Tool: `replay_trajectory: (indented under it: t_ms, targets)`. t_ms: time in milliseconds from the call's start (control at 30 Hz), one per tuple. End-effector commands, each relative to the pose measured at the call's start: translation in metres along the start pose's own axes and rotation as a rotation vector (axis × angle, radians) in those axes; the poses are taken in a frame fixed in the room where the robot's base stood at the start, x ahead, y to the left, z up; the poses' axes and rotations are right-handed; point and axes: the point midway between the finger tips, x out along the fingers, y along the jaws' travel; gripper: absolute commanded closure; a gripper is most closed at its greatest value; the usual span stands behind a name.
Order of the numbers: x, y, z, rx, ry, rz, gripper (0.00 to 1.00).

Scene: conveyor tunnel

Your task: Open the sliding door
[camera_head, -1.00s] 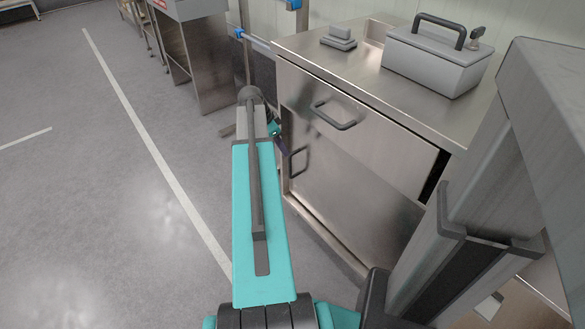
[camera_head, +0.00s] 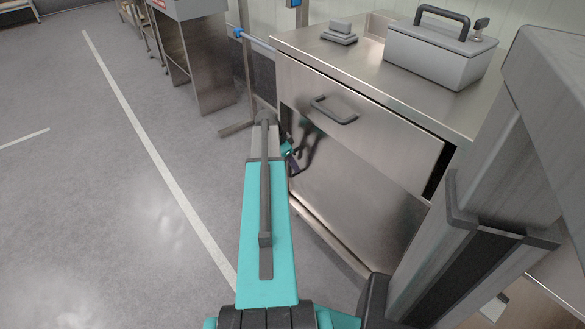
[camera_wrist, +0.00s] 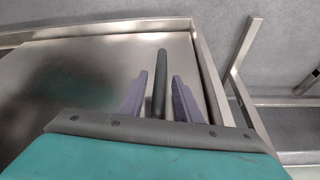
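The sliding door (camera_head: 350,190) is the lower steel panel of a metal cabinet, and it also fills the left of the wrist view (camera_wrist: 80,75). Its dark bar handle (camera_wrist: 161,70) stands near the door's edge. My gripper (camera_wrist: 160,76) has its two purple fingers apart, one on each side of the handle, with visible gaps. In the head view my gripper (camera_head: 295,159) is small and dark at the door's left edge, partly hidden behind my arm. The handle is hard to make out there.
A drawer (camera_head: 370,125) with its own dark handle (camera_head: 334,110) is above the door. A grey box (camera_head: 440,55) and a small block (camera_head: 339,32) sit on the cabinet top. Open floor (camera_head: 100,200) lies to the left. A metal frame (camera_wrist: 245,60) stands beside the cabinet.

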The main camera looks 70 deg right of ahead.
Motion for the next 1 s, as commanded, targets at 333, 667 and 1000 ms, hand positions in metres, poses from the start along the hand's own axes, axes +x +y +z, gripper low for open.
replay_trajectory:
  t_ms: [333, 667, 1000]
  targets:
    - [0.011, 0.001, 0.000, 0.000, 0.000, 0.001, 0.69]
    - [0.011, 0.000, 0.000, 0.000, 0.000, 0.000, 1.00]
    - [0.009, 0.001, 0.004, -0.002, -0.003, -0.002, 1.00]
